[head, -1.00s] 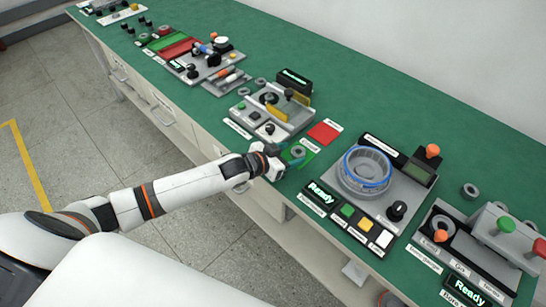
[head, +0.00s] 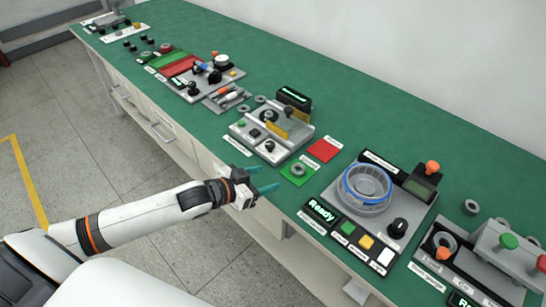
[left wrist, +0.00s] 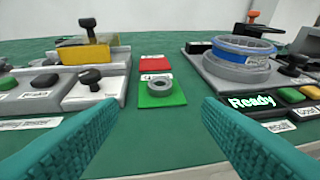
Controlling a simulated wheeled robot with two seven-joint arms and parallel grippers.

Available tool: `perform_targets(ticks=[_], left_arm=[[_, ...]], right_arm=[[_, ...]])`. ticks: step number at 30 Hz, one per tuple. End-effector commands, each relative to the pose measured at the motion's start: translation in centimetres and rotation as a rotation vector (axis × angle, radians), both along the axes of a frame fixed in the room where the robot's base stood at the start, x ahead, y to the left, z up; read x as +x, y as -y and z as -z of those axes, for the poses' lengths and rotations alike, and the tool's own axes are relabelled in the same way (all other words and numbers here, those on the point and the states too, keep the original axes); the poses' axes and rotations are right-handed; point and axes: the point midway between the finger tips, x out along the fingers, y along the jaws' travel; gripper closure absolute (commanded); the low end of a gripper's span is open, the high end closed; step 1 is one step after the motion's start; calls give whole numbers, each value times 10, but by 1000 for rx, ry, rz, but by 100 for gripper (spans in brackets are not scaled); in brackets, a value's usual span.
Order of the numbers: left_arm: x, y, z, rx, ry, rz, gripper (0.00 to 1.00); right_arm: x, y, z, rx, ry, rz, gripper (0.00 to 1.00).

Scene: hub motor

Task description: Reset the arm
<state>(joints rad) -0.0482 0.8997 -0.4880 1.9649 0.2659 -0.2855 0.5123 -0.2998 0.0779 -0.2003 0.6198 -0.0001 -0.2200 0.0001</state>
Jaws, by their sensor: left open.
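My left gripper (head: 262,180) is open and empty at the front edge of the green table (head: 330,90), with its teal fingers pointing over the tabletop. In the left wrist view its two fingers (left wrist: 160,125) are spread wide with nothing between them. Beyond them a grey ring (left wrist: 159,88) lies on a green square (left wrist: 172,100); the ring also shows in the head view (head: 298,170), apart from the fingers. A red square (head: 323,150) lies just behind the green one. My right gripper is not in view.
Right of the green square stands a station with a blue-rimmed round stator (head: 366,190), buttons and a "Ready" display (head: 321,211). Left of it is a station with a yellow block (head: 300,131) and black knobs. More stations line the table. The strip along the back is clear.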

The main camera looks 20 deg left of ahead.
Motion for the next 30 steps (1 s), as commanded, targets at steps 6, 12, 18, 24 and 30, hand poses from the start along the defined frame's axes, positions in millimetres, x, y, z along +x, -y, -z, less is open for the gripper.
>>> perform_targets(ticks=[6,12,18,24,30], left_arm=[[-2,3,2,1,-5,-3,41],[-36,34,21,56,-119,-63,41],[-101,46,38,173,-347,-175,41],[-152,39,44,241,-536,-240,41],[-199,32,45,282,-707,-283,41]], right_arm=[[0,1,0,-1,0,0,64],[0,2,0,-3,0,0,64],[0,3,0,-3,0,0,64],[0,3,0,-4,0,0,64],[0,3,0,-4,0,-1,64]])
